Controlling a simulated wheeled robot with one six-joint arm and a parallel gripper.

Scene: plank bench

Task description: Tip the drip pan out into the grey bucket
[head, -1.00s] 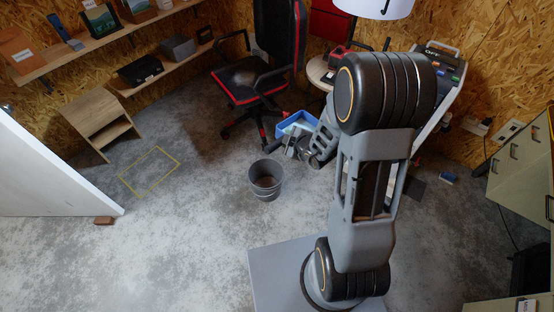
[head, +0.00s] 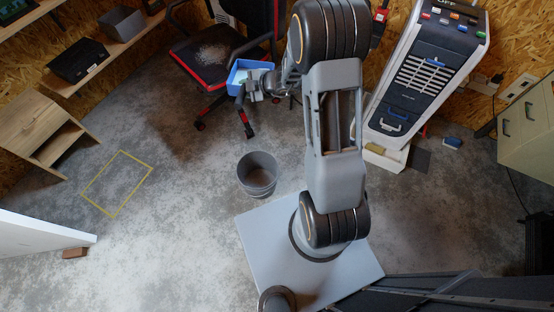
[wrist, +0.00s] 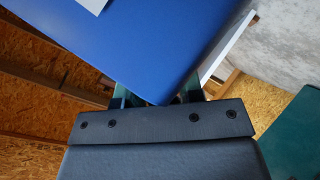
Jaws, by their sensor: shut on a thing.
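The blue drip pan (head: 237,76) is held up in the air in the head view, in front of the black and red chair. Its inside looks pale, and I cannot tell what it holds. My gripper (head: 254,90) is shut on the near side of the pan. In the wrist view the pan's blue surface (wrist: 130,40) fills the upper left, with the fingers of my gripper (wrist: 158,95) at its lower edge. The grey bucket (head: 258,187) stands upright on the floor, below the pan in the head picture and apart from it. Its inside is dark.
The chair (head: 180,55) stands behind the pan. A white and dark air cooler (head: 420,90) stands to the right of my arm. A wooden shelf unit (head: 45,120) is at the left. A yellow-outlined rectangle (head: 117,182) marks the floor. The floor around the bucket's left is clear.

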